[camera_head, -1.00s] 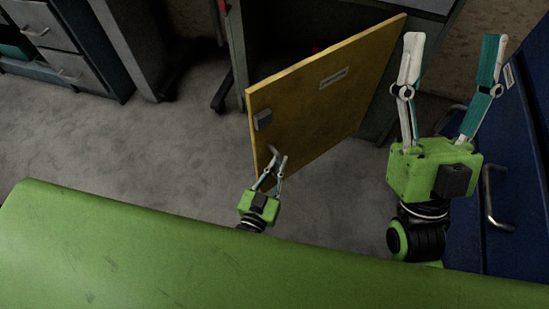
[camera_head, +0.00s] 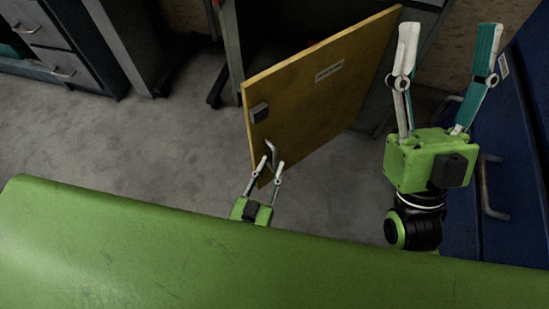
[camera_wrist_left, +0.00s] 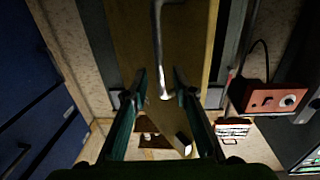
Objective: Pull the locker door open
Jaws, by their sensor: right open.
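The yellow locker door (camera_head: 320,95) stands ajar in the head view, its free edge toward the left. It carries a curved metal handle (camera_head: 272,153) low near that edge. My left gripper (camera_head: 268,170) is at the handle, fingers spread. In the left wrist view, the handle (camera_wrist_left: 158,45) reaches down between the fingers of my left gripper (camera_wrist_left: 160,80), with visible gaps on both sides. Whether a finger touches the handle is not clear. My right gripper (camera_head: 447,50) is raised right of the door, open and empty.
A green surface (camera_head: 150,250) fills the foreground. Blue cabinets (camera_head: 515,150) with handles stand close at the right. Grey drawers (camera_head: 55,45) stand at the far left. Grey floor (camera_head: 160,140) left of the door is clear. A red box (camera_wrist_left: 275,98) shows in the left wrist view.

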